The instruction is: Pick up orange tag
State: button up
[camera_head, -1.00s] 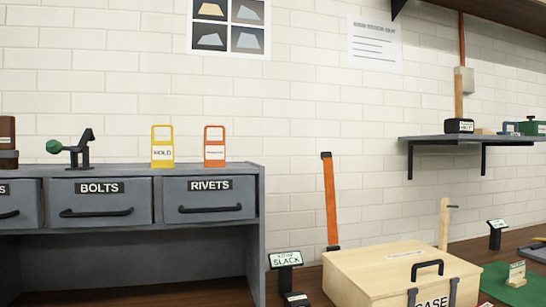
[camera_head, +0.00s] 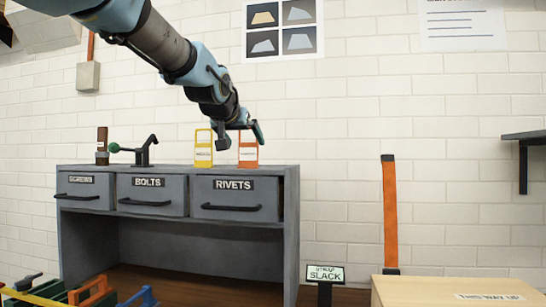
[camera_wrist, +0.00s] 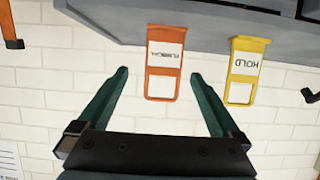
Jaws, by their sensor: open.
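The orange tag (camera_head: 248,153) stands upright on top of the grey cabinet, above the RIVETS drawer. My gripper (camera_head: 240,138) is at its top end and partly hides its upper part in the head view. In the wrist view, which is upside down, the orange tag (camera_wrist: 163,88) shows with its label and open loop. My open gripper's green fingers (camera_wrist: 160,74) lie to either side of the loop, with gaps on both sides. Nothing is held. The yellow HOLD tag (camera_head: 203,150) stands just left of the orange one; it also shows in the wrist view (camera_wrist: 244,75).
The grey cabinet (camera_head: 175,212) has labelled drawers. A green-ended black clamp (camera_head: 146,152) and a brown object (camera_head: 102,146) stand further left on its top.

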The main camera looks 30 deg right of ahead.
aim_at(248, 149)
jog(key=p+x, duration=0.1)
jog(key=x, duration=0.4)
jog(key=shift+s, duration=0.1)
jog(key=p+x, duration=0.1)
jog(key=x, duration=0.1)
jog(key=p+x, duration=0.2)
jog(key=shift+w, duration=0.5)
jog(key=shift+w+d+f, duration=0.25)
jog(key=shift+w+d, duration=0.05)
jog(key=shift+w, duration=0.05)
jog(key=shift+c, duration=0.4)
jog(key=c, duration=1.2)
